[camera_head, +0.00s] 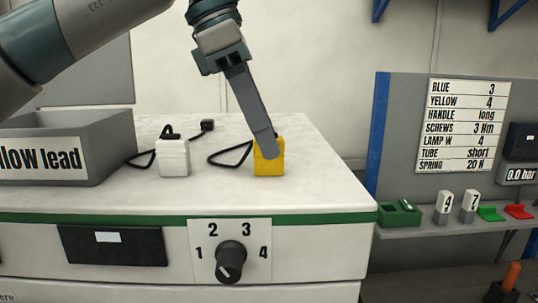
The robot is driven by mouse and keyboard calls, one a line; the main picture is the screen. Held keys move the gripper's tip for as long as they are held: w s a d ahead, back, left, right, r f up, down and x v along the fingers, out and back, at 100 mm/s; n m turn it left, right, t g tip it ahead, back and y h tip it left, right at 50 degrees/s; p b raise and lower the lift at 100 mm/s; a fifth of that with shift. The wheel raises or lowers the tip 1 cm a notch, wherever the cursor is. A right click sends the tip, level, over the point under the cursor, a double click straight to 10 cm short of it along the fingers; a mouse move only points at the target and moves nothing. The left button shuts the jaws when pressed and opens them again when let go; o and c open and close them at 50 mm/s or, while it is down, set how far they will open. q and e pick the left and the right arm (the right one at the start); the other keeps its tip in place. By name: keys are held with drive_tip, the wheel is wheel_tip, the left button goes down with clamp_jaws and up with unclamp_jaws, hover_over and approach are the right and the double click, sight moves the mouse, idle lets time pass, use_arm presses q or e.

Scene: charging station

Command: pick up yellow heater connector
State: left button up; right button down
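The yellow heater connector (269,164) stands upright on the white countertop, right of the middle, with a black cable loop at its left. My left gripper (269,148) reaches down from above, and its fingers overlap the top of the connector in the head view. The fingers look edge-on, so I cannot tell the gap between them or whether they touch the connector. The connector's upper part is partly hidden behind the fingers. My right gripper is not in view.
A white connector (174,158) with a black cable stands to the left. A grey bin (105,148) labelled "yellow lead" is at far left. A dial (230,262) is on the counter's front. A shelf (450,224) with small blocks and a sign (465,125) are at right.

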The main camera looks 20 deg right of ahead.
sight(279, 137)
use_arm(q)
clamp_jaws()
drive_tip(key=shift+r, duration=0.2)
drive_tip(key=shift+r+b, duration=0.55)
drive_tip(key=shift+r, duration=0.25)
wheel_tip(279, 137, up, 2)
drive_tip(key=shift+b, duration=0.35)
drive_tip(key=s+d+r+b, duration=0.2)
drive_tip(key=s+d+r, duration=0.4)
drive_tip(key=s, duration=0.3)
drive_tip(key=shift+s+d+r, duration=0.25)
drive_tip(key=shift+d+r, duration=0.1)
drive_tip(key=shift+r, duration=0.2)
